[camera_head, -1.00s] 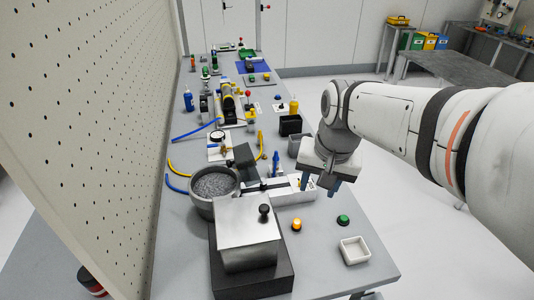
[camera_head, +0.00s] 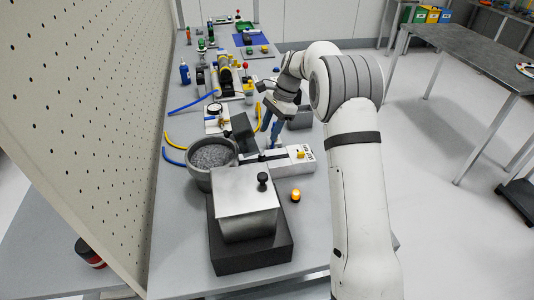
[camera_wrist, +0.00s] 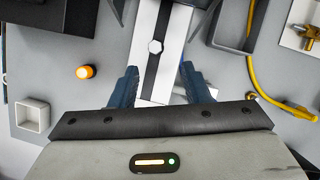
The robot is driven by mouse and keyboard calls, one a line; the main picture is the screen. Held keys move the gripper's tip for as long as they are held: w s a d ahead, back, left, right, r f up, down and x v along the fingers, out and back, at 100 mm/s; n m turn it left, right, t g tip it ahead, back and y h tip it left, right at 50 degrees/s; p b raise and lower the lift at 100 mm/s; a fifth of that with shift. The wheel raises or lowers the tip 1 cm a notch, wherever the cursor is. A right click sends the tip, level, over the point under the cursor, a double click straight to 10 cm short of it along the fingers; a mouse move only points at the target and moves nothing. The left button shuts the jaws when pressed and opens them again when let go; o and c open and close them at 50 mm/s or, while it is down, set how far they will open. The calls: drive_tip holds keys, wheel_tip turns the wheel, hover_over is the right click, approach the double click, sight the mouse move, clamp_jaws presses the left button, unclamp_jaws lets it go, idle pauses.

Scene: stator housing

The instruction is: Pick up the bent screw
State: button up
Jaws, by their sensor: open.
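My gripper (camera_head: 270,127) is open and empty, its two blue fingers pointing down above the far side of the white fixture (camera_head: 298,153). The wrist view shows the open gripper (camera_wrist: 158,76) over the same white fixture (camera_wrist: 146,82), which has a dark lengthwise strip. A pale hexagonal piece (camera_wrist: 155,47) sits on that strip, just beyond the fingertips and apart from them. I cannot tell whether it is the head of the bent screw. No clearly bent screw can be made out in either view; small parts are hard to resolve, and my arm covers part of the bench.
A metal block (camera_head: 245,200) on a dark base and a grey bowl (camera_head: 190,176) stand near. A glowing orange button (camera_head: 295,195) is right of the block. The wrist view shows a small white tray (camera_wrist: 31,130) and a yellow hose (camera_wrist: 252,60). Grey bench around the button is clear.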

sight(261, 150)
drive_tip(key=x, duration=0.2)
drive_tip(key=p+x, duration=0.1)
drive_tip(key=x, duration=0.3)
drive_tip(key=shift+s+a+f+p, duration=0.15)
drive_tip(key=shift+s+a+p, duration=0.1)
drive_tip(key=shift+s+p, duration=0.15)
drive_tip(key=shift+a+f, duration=0.15)
drive_tip(key=shift+f, duration=0.3)
clamp_jaws()
